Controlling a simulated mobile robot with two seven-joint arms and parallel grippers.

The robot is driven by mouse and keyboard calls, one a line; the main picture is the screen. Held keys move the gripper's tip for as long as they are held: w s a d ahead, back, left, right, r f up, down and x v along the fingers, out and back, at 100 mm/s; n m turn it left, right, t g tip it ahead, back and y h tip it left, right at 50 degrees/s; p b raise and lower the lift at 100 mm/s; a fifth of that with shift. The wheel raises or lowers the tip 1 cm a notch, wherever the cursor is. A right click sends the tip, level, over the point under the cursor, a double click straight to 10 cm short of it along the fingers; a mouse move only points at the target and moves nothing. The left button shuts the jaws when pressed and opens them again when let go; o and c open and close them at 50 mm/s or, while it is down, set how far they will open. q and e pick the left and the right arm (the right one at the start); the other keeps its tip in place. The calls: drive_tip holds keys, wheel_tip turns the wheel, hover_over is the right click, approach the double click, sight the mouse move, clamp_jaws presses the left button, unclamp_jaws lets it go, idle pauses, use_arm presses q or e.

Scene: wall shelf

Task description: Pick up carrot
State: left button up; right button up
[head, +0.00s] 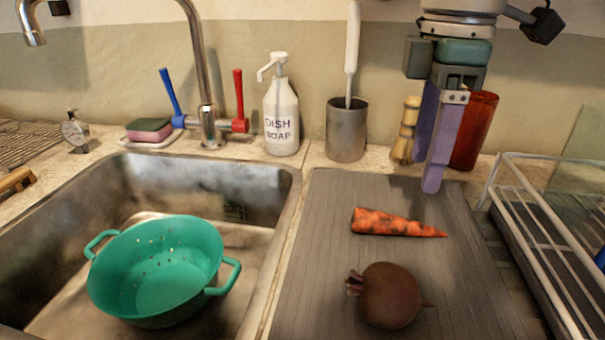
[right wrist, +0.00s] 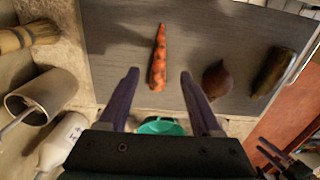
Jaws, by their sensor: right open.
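An orange carrot (head: 392,223) with dark patches lies on the grey ridged board (head: 318,255), its thin end pointing right in the head view. My right gripper (head: 430,183) hangs above the back of the board, behind and above the carrot, fingers pointing down. It is open and empty. In the right wrist view the carrot (right wrist: 158,60) lies beyond the two purple fingertips (right wrist: 160,75), roughly midway between them, apart from both.
A dark round beet (head: 390,295) lies in front of the carrot. A green colander (head: 158,270) sits in the sink on the left. A soap bottle (head: 281,115), metal cup (head: 346,130), brush (head: 406,130) and red tumbler (head: 474,130) stand behind. A wire rack (head: 545,225) is at right.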

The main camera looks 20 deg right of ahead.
sight(400, 219)
drive_tip(key=f, duration=0.2)
drive_tip(key=a+f, duration=0.1)
drive_tip(key=shift+s+f, duration=0.1)
drive_tip(key=shift+f, duration=0.25)
drive_tip(key=f, duration=0.3)
drive_tip(key=f+b, duration=0.1)
drive_tip(key=shift+w+a+f, duration=0.1)
drive_tip(key=shift+w+f, duration=0.15)
drive_tip(key=shift+w, duration=0.15)
drive_tip(key=shift+f, duration=0.4)
clamp_jaws()
